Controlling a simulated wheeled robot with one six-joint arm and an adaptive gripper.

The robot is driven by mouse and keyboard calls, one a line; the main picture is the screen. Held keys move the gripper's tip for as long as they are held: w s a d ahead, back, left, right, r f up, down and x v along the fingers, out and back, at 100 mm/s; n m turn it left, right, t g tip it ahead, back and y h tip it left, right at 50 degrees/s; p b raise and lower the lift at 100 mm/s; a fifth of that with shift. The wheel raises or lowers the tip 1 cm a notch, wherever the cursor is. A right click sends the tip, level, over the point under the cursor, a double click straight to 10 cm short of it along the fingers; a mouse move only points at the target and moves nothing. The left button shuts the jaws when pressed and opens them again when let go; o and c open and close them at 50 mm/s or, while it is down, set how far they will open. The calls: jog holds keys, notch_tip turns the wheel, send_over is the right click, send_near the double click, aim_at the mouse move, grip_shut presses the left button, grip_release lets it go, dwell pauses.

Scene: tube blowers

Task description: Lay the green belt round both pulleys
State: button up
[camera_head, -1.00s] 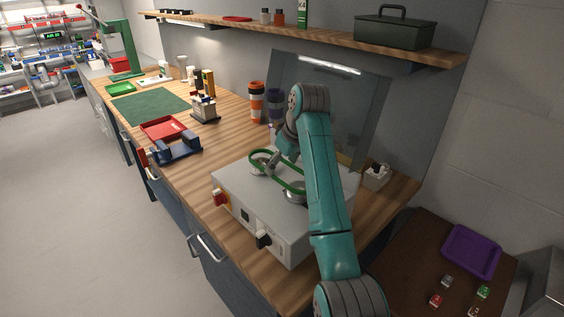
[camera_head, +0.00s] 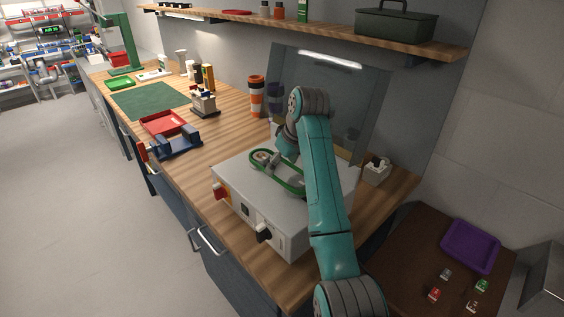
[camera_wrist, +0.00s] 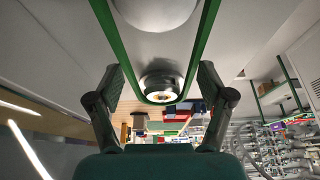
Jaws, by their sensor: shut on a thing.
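The green belt (camera_head: 283,181) is a long loop above the top of the grey machine box (camera_head: 235,185). In the wrist view the belt (camera_wrist: 103,18) runs as two strands between my fingers, and its curved end passes around the small pulley (camera_wrist: 161,84). A larger round pale pulley (camera_wrist: 155,8) shows between the strands at the top edge. In the head view one pulley (camera_head: 262,155) sits inside the belt's left end; my arm partly hides the right end. My gripper (camera_wrist: 161,70) is shut on the belt, a fingertip against each strand's outer side. Whether the belt is fully seated is unclear.
The box front carries a red switch (camera_head: 220,192) and a black knob (camera_head: 264,233). A clear panel (camera_head: 350,100) stands behind it. A blue cradle (camera_head: 178,145), red tray (camera_head: 163,123) and orange-banded cup (camera_head: 257,95) stand left on the bench. A small grey fixture (camera_head: 377,170) stands right.

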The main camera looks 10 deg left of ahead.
jog(key=shift+f, duration=0.7)
jog(key=o, duration=1.1)
jog(key=shift+c, duration=0.2)
jog(key=v, duration=0.7)
jog(key=shift+r, duration=0.2)
